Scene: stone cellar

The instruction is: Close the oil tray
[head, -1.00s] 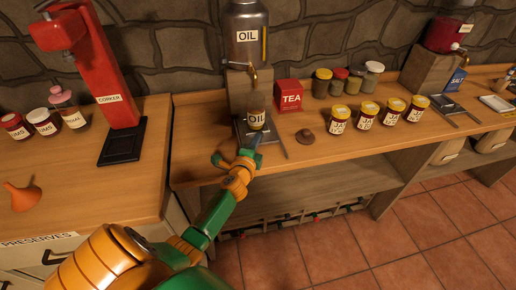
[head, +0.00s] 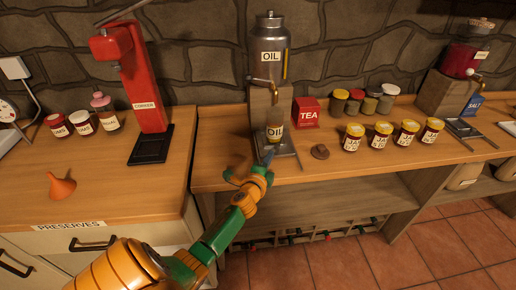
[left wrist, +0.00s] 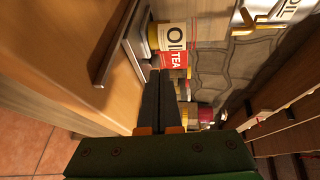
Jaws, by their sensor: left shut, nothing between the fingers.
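The oil tray (head: 288,143) is a dark flat tray on the bench under the tap of the metal oil dispenser (head: 269,49). A small jar labelled OIL (head: 275,133) stands on it. A thin dark bar (head: 298,160) runs along its front right side. In the left wrist view the bar (left wrist: 112,60) and the jar (left wrist: 166,38) show close up. My left gripper (head: 269,155) is shut and empty, just in front of the tray and jar; I cannot tell whether it touches the tray. Its fingers (left wrist: 160,98) point towards the jar in the left wrist view. My right gripper is out of view.
A red TEA box (head: 308,112) stands right of the dispenser. A brown lid (head: 320,152) and several labelled jars (head: 380,134) sit further right. A red corker (head: 146,85) and an orange funnel (head: 62,186) are on the left counter. The bench front is clear.

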